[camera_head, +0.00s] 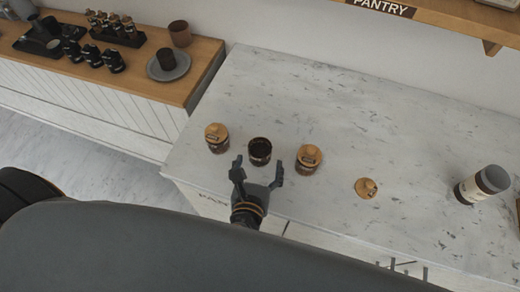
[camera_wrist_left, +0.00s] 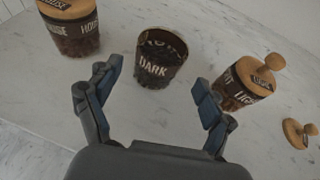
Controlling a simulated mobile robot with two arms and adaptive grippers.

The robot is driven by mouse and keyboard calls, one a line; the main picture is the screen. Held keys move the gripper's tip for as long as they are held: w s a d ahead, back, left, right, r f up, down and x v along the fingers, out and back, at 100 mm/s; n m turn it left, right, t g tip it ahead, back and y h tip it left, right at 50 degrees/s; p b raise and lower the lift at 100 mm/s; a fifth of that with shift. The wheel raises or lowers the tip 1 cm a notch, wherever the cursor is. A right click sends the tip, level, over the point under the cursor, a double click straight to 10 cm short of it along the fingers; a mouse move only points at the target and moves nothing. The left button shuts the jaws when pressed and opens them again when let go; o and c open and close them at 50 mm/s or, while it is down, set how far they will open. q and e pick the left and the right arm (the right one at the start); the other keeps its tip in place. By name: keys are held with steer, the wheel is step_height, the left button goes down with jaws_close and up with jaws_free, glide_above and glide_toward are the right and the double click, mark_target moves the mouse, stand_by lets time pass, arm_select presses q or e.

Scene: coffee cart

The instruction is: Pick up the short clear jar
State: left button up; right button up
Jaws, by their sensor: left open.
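Three short clear jars with dark contents stand in a row on the white marble counter (camera_head: 330,130). The middle jar (camera_head: 260,150) has no lid; its label reads DARK in the left wrist view (camera_wrist_left: 158,68). The left jar (camera_head: 216,140) and the right jar (camera_head: 308,160) wear wooden lids. My left gripper (camera_head: 258,168) is open and empty. It is just on the near side of the middle jar, its fingers spread toward it. In the left wrist view, the jar stands just beyond the fingertips, between their lines. My right gripper is not in view.
A loose wooden lid (camera_head: 366,188) lies right of the jars. A grey-topped canister (camera_head: 482,184) stands farther right. A wooden cart top (camera_head: 140,62) with cups and small jars is at the upper left. The counter behind the jars is clear.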

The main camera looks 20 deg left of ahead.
mark_target(258, 162)
arm_select(q)
steer(key=shift+p+x, duration=0.65)
steer(key=shift+x, duration=0.55)
steer(key=shift+a+x, duration=0.2)
steer(key=shift+x, duration=0.9)
steer(key=shift+w+f, duration=0.1)
steer(key=shift+f, duration=0.1)
steer(key=shift+c, duration=1.3)
steer(key=c, duration=1.1)
steer(key=shift+c, duration=0.3)
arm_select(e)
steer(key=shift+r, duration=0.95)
